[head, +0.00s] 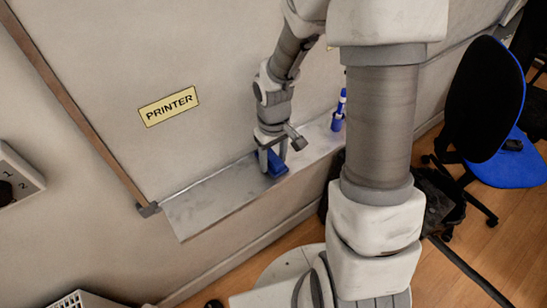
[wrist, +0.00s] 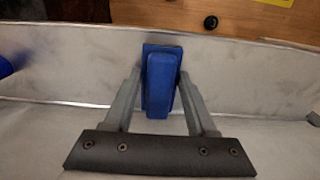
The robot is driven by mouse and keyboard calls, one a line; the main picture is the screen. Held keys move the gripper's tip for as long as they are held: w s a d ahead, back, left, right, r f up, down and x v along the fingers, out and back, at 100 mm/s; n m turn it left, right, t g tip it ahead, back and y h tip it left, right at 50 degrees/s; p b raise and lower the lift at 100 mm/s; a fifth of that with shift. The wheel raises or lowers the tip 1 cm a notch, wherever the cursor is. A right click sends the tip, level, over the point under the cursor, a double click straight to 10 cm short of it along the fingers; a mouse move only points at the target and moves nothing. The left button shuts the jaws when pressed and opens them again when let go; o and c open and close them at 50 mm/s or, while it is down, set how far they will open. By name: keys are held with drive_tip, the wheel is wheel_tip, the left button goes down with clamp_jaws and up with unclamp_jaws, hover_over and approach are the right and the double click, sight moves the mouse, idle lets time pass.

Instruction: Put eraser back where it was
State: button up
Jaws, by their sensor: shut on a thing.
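The blue eraser (head: 274,164) is at the metal ledge (head: 205,203) below the wall panel. My gripper (head: 272,160) points down over it, with a finger on either side. In the wrist view the eraser (wrist: 161,82) stands out between the two fingertips of my gripper (wrist: 160,85), and the jaws are shut on it. The ledge (wrist: 225,70) lies behind it in that view. I cannot tell whether the eraser touches the ledge or is held just above it.
A yellow PRINTER sign (head: 169,106) is on the panel. A blue office chair (head: 510,160) stands on the right. The ledge's left part is bare.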

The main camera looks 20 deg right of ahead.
drive_tip(key=o, duration=0.7)
drive_tip(key=shift+f, duration=0.15)
drive_tip(key=o, duration=0.5)
